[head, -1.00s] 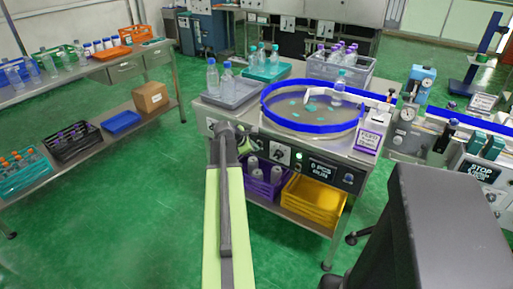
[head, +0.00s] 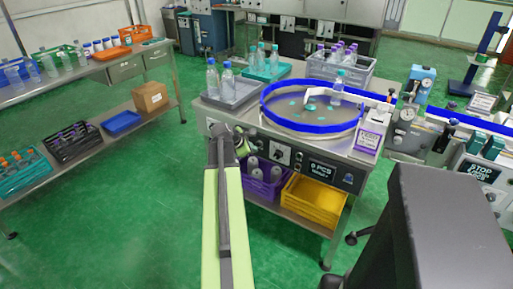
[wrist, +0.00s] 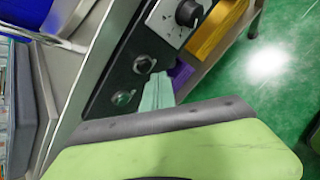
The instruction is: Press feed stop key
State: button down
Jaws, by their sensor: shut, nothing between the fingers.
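The turntable's dark front panel (head: 330,172) faces me in the head view. In the wrist view the panel (wrist: 112,72) carries a dark round key (wrist: 143,64), a round key with a green tint (wrist: 124,97) and a black knob (wrist: 187,12) on a white plate. I cannot read which is the feed stop key. My gripper (head: 243,142) is at the panel's left end. In the wrist view my gripper's pale fingers (wrist: 158,90) are shut and empty, with their tips close to the dark key. I cannot tell whether they touch it.
A blue-rimmed turntable (head: 312,128) sits above the panel, with a bottle and teal caps on it. A grey tray of bottles (head: 232,98) stands at its left. A purple crate (head: 262,188) and a yellow bin (head: 314,202) are below. Green floor is clear at left.

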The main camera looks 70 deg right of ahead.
jog(key=shift+a, duration=0.1)
jog(key=a, duration=0.2)
jog(key=w+a, duration=0.1)
jog(key=a, duration=0.1)
jog(key=shift+w+a, duration=0.15)
jog(key=shift+a, duration=0.15)
dwell(0.8)
